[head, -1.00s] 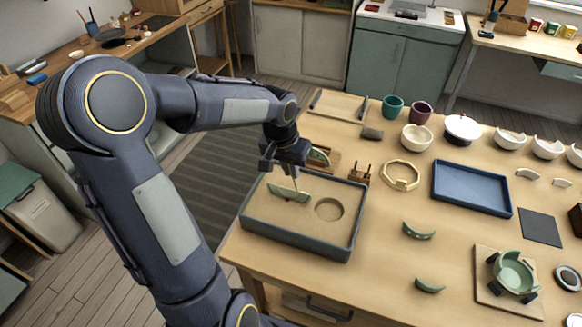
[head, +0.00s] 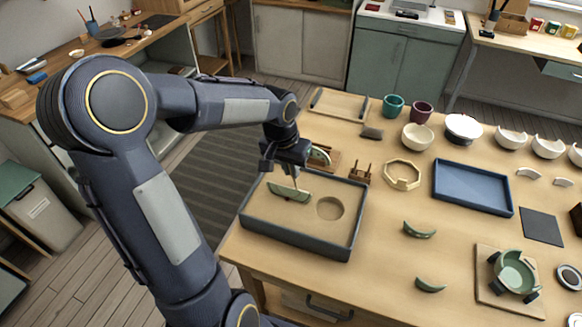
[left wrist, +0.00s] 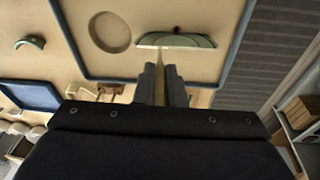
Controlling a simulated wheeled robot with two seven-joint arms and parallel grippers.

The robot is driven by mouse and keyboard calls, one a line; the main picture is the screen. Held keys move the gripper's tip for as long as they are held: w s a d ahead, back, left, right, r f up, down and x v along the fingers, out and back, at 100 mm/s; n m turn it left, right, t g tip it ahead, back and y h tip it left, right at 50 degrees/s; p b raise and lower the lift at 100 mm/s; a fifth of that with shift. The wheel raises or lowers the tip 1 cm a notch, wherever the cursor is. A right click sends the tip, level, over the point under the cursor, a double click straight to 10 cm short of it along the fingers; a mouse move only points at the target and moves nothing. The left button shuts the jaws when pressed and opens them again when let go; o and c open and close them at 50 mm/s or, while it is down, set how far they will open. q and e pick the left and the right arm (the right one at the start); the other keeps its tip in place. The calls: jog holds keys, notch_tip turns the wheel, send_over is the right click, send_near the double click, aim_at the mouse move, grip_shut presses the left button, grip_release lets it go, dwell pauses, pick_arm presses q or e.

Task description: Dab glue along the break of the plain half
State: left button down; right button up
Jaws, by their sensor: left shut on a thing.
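A pale green half of a broken dish (head: 289,191) stands in the sand of a dark grey tray (head: 292,239), its break edge facing up. It also shows in the left wrist view (left wrist: 190,41), with a small dark red spot near its edge. My left gripper (head: 293,165) is above this half, shut on a thin pale stick-like applicator (left wrist: 159,66) that points down at the break. The tip is at or very near the edge; I cannot tell whether it touches. My right gripper is not in view.
A round hollow (head: 330,208) lies in the sand beside the half. Behind the tray, another green piece (head: 319,156) stands in a wooden holder, near a small wooden rack (head: 360,174). A blue tray (head: 472,188) and green shards (head: 419,230) lie to the right.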

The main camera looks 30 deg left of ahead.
pick_arm(q)
jog(key=shift+r, duration=0.2)
jog(key=shift+s+a+r+p, duration=0.15)
jog(key=shift+a+p, duration=0.1)
jog(key=shift+a, duration=0.35)
jog(key=shift+s+a+f+p, duration=0.1)
jog(key=shift+s+a+p, duration=0.1)
jog(key=shift+a, duration=0.4)
jog(key=shift+f+b, duration=0.3)
jog(key=shift+b, duration=0.05)
dwell(0.6)
jog(key=shift+r, duration=0.25)
dwell(0.3)
jog(key=shift+s+a+r+p, duration=0.15)
jog(key=shift+a+p, duration=0.1)
jog(key=shift+a, duration=0.35)
jog(key=shift+s+a+f+p, duration=0.1)
jog(key=shift+a+p, duration=0.15)
jog(key=shift+a, duration=0.3)
